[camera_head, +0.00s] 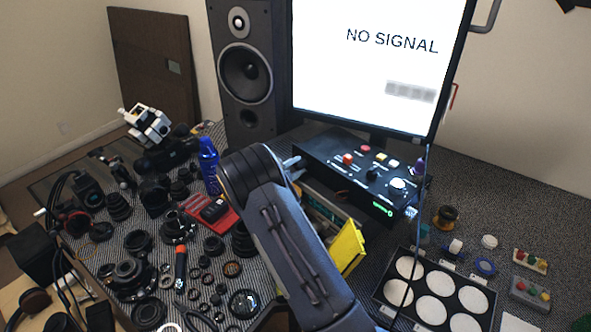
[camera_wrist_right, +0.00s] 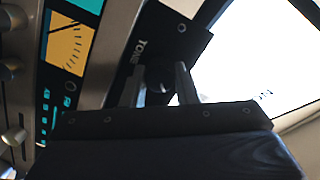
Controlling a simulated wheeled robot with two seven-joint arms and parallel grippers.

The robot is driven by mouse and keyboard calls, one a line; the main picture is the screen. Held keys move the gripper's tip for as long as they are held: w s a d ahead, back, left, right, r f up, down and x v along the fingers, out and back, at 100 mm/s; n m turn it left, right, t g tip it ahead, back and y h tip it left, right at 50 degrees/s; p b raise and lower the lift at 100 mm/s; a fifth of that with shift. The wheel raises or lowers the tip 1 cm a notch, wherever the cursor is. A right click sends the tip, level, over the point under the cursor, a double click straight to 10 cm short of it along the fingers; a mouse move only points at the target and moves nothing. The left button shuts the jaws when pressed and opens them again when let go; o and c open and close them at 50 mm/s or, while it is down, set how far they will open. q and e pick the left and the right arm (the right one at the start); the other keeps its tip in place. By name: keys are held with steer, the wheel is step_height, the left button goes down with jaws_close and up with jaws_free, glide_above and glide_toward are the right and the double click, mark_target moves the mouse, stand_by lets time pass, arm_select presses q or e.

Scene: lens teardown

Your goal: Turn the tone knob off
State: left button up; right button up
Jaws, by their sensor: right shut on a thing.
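In the right wrist view, the small dark round tone knob (camera_wrist_right: 160,77) sits beside the white label TONE on a dark panel (camera_wrist_right: 190,22). My right gripper (camera_wrist_right: 161,84) has its two fingers around the knob, one on each side, shut on it. In the head view, my right gripper (camera_head: 292,165) is small and partly hidden by my arm, at the left end of a black control box (camera_head: 318,150). The tone knob cannot be made out there. The knob's pointer and exact angle cannot be told. My left gripper is not in view.
The monitor (camera_head: 370,60) reading NO SIGNAL stands behind the box, with a black speaker (camera_head: 245,70) to its left. A yellow-sided case (camera_head: 347,247) stands near my arm. Lens parts crowd the left of the table. A black tray (camera_head: 378,293) with white discs lies at right.

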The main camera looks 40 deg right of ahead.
steer(key=n, duration=0.3)
steer(key=shift+n, duration=0.3)
steer(key=n+g+p, duration=0.1)
steer(key=n, duration=0.3)
stand_by(0.5)
steer(key=o, duration=0.7)
steer(key=a, duration=0.2)
steer(key=a+b, duration=0.1)
steer(key=a, duration=0.2)
steer(key=a+r, duration=0.1)
steer(key=a, duration=0.1)
steer(key=shift+s+a, duration=0.3)
steer(key=shift+a, duration=0.1)
